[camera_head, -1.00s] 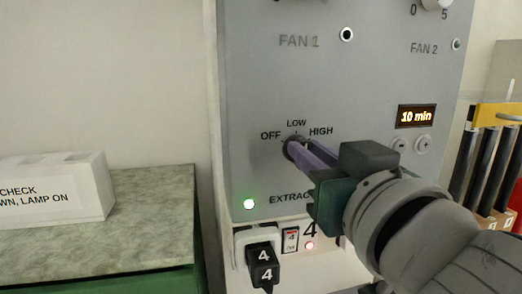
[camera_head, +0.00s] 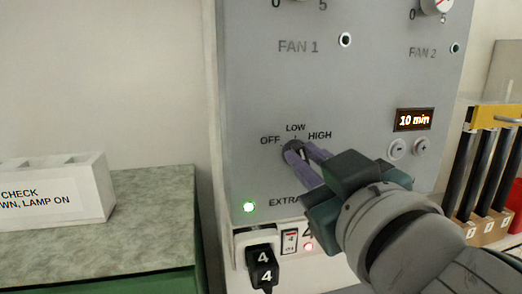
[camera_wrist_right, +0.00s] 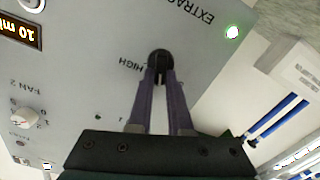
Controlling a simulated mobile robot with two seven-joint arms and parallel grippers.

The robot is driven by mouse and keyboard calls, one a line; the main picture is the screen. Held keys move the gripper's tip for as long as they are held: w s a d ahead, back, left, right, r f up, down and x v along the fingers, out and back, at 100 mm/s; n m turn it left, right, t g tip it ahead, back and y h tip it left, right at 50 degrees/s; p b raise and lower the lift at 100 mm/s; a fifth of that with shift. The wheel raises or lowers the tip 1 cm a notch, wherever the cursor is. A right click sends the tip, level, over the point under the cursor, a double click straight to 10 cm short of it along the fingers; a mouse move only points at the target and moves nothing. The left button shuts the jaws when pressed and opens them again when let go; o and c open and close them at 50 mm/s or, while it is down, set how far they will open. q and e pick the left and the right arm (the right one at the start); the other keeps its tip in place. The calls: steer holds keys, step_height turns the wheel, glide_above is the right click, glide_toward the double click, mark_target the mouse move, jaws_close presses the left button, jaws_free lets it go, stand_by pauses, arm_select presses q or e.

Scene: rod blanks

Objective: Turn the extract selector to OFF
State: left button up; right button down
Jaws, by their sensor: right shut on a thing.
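The extract selector (camera_head: 292,147) is a dark round knob on the grey panel, with OFF to its left, LOW above and HIGH to its right. My right gripper (camera_head: 302,154) reaches in from the lower right, its purple fingers shut on the knob. In the right wrist view the selector (camera_wrist_right: 160,57) sits between the fingertips (camera_wrist_right: 160,76). The fingers hide much of the knob, so I cannot tell which label it points to. A green lamp (camera_head: 249,207) glows beside the partly covered EXTRACT label. My left gripper is not in view.
Below the panel are a black plug (camera_head: 262,267) marked 4 and a small switch (camera_head: 290,241). A lit "10 min" display (camera_head: 414,120) is at the right. Black rods (camera_head: 485,165) stand in a rack far right. A white block (camera_head: 55,190) sits on the left counter (camera_head: 120,237).

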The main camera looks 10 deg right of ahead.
steer(key=shift+a+f+n+p, duration=0.15)
steer(key=shift+n+p, duration=0.2)
steer(key=shift+n, duration=1.6)
steer(key=shift+a+n+p, duration=0.15)
steer(key=shift+n+p, duration=0.2)
steer(key=shift+n, duration=1.6)
steer(key=c, duration=0.8)
jaws_free()
steer(key=shift+c, duration=0.2)
steer(key=shift+s+f, duration=0.1)
